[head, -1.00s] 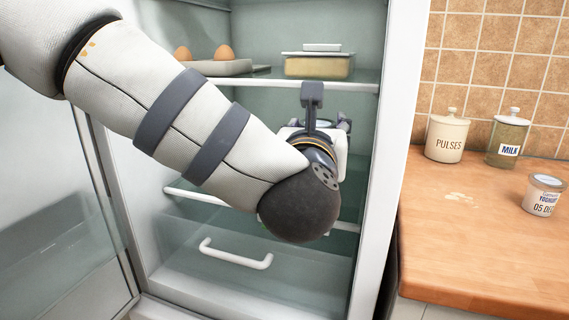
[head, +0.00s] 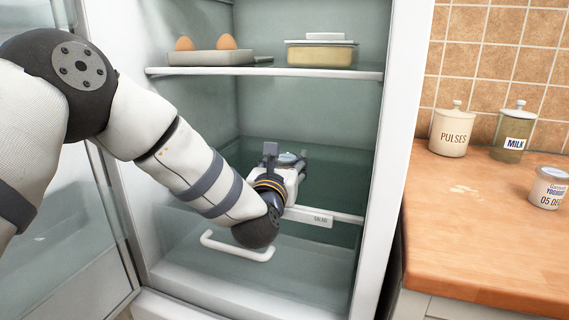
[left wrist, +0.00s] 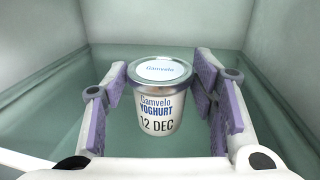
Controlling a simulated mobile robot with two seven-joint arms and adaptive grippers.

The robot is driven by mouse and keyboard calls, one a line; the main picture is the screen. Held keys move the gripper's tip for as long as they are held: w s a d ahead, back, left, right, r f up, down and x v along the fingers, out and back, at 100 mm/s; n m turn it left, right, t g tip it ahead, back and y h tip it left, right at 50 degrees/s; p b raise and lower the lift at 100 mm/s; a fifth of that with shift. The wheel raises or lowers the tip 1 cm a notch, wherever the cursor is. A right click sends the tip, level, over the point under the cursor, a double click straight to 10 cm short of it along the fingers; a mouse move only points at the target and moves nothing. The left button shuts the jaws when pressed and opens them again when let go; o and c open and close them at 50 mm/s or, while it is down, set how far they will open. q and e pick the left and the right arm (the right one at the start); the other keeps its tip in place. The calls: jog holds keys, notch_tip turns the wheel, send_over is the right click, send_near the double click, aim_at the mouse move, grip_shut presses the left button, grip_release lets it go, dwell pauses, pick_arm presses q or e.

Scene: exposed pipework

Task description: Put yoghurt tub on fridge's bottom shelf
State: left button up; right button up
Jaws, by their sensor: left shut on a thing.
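My left gripper (head: 288,168) is inside the open fridge, low down, just above the bottom shelf (head: 348,217). It is shut on a white yoghurt tub (left wrist: 160,98) marked "12 DEC", upright between the purple finger pads in the left wrist view. In the head view only part of the tub's lid (head: 287,157) shows behind the gripper. I cannot tell whether the tub's base touches the glass. A second yoghurt tub (head: 548,188), marked "05 DE…", stands on the wooden counter at the right. My right gripper is not in view.
The upper shelf (head: 300,73) holds an egg tray (head: 210,57) and a butter dish (head: 320,53). Below the bottom shelf is a drawer with a white handle (head: 235,248) and a salad label. The open fridge door (head: 75,240) is at the left. Canisters stand on the counter (head: 480,250).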

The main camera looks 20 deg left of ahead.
pick_arm(q)
jog(key=shift+f, duration=0.15)
jog(key=o, duration=1.2)
jog(key=shift+s+r, duration=0.1)
jog(key=shift+r, duration=0.2)
jog(key=s, duration=0.4)
jog(key=s+d, duration=0.1)
jog(key=s, duration=0.6)
jog(key=shift+s+d, duration=0.25)
jog(key=shift+s, duration=0.15)
